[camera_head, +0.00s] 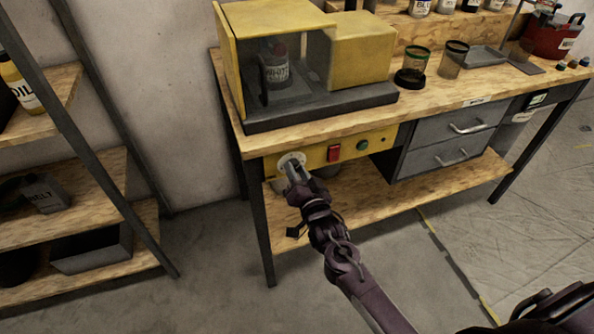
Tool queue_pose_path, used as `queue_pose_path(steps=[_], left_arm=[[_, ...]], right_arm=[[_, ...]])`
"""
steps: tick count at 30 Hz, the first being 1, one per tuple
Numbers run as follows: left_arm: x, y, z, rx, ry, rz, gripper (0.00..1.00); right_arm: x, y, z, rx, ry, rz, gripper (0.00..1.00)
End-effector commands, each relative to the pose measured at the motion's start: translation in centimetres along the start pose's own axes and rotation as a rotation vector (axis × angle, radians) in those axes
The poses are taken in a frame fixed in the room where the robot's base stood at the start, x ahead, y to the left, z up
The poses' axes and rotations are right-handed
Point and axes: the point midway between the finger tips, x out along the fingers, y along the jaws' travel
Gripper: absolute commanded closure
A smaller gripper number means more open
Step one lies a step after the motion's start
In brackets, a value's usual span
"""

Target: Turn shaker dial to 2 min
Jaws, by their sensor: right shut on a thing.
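The shaker (322,95) is a yellow and dark machine on a wooden workbench. A dark container with a label (275,68) sits inside its open bay. A yellow control panel (314,155) runs along the bench front, with a round white dial (291,160) at its left end. My right gripper (293,172) is shut on the dial, and its fingers cover part of the dial face. The dial's marks and setting are too small and hidden to read. My left gripper is not in view.
Right of the dial are a red switch (334,153) and a green button (362,145). Grey drawers (450,140) hang further right. A shelf rack (60,190) stands at the left. Bare floor (205,270) lies in front.

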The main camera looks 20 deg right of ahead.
Motion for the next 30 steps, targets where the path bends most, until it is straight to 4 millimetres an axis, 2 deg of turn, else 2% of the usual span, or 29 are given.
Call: queue_pose_path(steps=[18, 30], left_arm=[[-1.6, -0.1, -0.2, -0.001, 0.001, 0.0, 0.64], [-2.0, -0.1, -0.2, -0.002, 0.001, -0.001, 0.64]], right_arm=[[0.0, 0.1, 0.0, 0.549, 0.0, 0.003, 0.93], [0.0, 0.2, 0.0, 0.723, 0.0, 0.002, 0.93]])
